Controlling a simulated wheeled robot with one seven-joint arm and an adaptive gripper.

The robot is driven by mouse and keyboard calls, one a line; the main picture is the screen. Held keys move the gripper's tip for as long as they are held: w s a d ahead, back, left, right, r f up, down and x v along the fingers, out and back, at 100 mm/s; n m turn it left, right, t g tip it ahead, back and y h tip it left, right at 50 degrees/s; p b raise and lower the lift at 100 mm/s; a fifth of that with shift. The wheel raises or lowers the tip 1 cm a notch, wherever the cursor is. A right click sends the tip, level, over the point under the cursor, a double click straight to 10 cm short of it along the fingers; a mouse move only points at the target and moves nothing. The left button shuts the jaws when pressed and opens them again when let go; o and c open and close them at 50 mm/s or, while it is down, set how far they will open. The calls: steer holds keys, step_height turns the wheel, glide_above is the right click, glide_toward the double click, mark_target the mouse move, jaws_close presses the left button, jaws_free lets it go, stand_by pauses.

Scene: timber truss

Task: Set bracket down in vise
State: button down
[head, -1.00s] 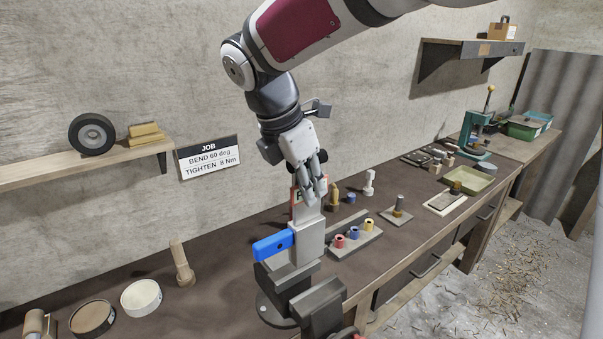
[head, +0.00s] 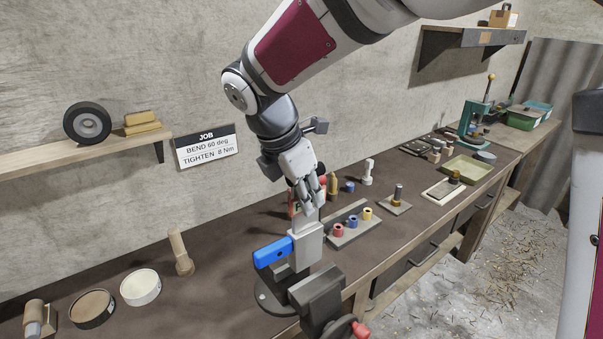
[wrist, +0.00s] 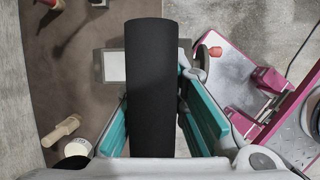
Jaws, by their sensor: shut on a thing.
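My gripper (head: 312,198) is shut on the upper strip and holds the bracket upright. The grey vise (head: 318,285) stands at the bench's front edge, directly below. The plate's lower edge is at the vise jaws; I cannot tell whether it touches them. In the wrist view, a dark bar (wrist: 150,85) lies between my teal finger pads and hides the vise jaws.
A rack of coloured sockets (head: 350,232) stands close to the right of the bracket. A wooden-handled tool (head: 180,252), a white tin (head: 140,287) and a brown tin (head: 92,308) are on the left of the bench. The vise's red handle (head: 361,330) sticks out in front.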

mark_target(306, 241)
steer(key=shift+f+b, duration=0.95)
steer(key=shift+f, duration=4.55)
steer(key=c, duration=1.5)
jaws_free()
steer(key=shift+c, duration=0.2)
steer(key=shift+f, duration=0.1)
